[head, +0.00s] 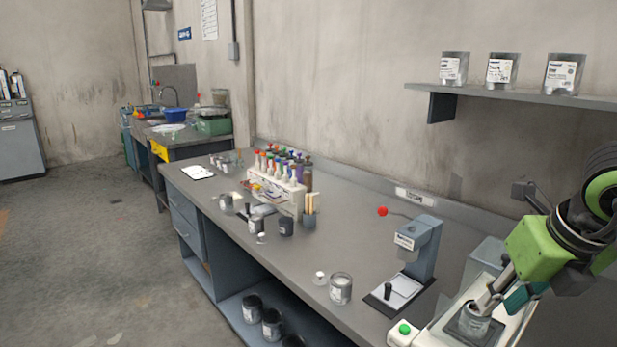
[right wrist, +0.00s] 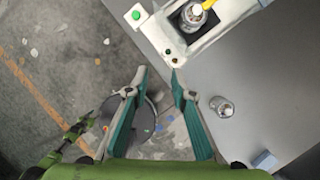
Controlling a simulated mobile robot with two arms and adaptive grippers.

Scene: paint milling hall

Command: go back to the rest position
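My right gripper (head: 496,290) comes in from the right in the head view, above the near right end of the bench (head: 347,248). In the right wrist view its two teal fingers (right wrist: 160,82) stand apart, with nothing held between them. Below them I see floor and the bench edge. A small metal can (head: 474,321) stands on a white machine (head: 432,336); the fingertips overlap it in the head view. The can also shows in the right wrist view (right wrist: 194,14), beyond the fingertips and apart from them.
A grey press-like device (head: 420,246) with a red-knobbed lever and a glass jar (head: 341,288) stand on the bench. A rack of coloured bottles (head: 275,192) is farther back. A wall shelf (head: 520,97) holds three cans. The floor at left (head: 90,250) is clear.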

